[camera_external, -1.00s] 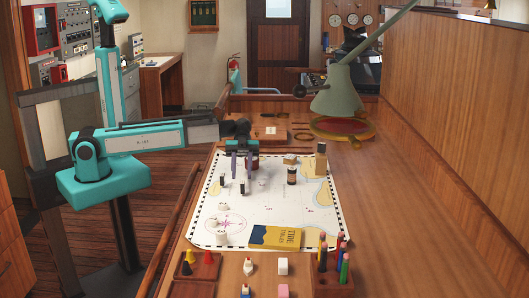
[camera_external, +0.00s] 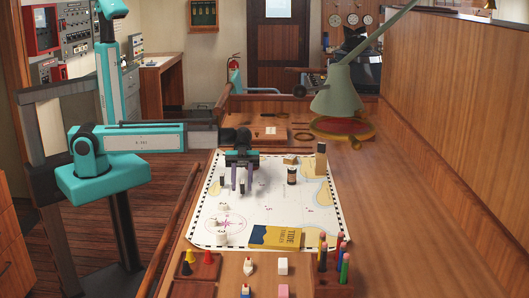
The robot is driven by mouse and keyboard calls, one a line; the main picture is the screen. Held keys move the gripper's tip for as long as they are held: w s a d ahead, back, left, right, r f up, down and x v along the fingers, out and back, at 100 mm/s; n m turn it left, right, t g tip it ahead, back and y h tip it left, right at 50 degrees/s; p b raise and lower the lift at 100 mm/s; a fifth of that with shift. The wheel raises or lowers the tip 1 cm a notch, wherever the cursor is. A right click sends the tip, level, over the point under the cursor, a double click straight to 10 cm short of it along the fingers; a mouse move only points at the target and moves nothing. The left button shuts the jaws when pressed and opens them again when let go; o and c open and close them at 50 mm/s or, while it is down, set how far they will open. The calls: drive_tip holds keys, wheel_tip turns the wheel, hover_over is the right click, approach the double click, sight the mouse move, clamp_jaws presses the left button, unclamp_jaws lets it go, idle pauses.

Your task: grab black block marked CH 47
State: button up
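My gripper (camera_external: 242,188) is over the white sea chart (camera_external: 275,215) with its fingers pointing down and apart. A small dark block (camera_external: 242,187) with a pale lower part shows between the fingertips; I cannot tell whether they touch it. A similar small dark block (camera_external: 222,180) stands just left of the gripper.
A yellow and blue tide tables book (camera_external: 275,237) lies on the chart's near edge. White pieces (camera_external: 222,239) stand near the compass rose. A tan block (camera_external: 320,160) stands at the chart's right. A green lamp (camera_external: 340,92) rises behind. A pencil holder (camera_external: 333,272) is at front right.

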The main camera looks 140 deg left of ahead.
sight(242, 186)
drive_tip(key=shift+p+x, duration=0.85)
drive_tip(key=shift+x, duration=1.2)
drive_tip(key=shift+a, duration=0.1)
drive_tip(key=shift+c, duration=0.2)
clamp_jaws()
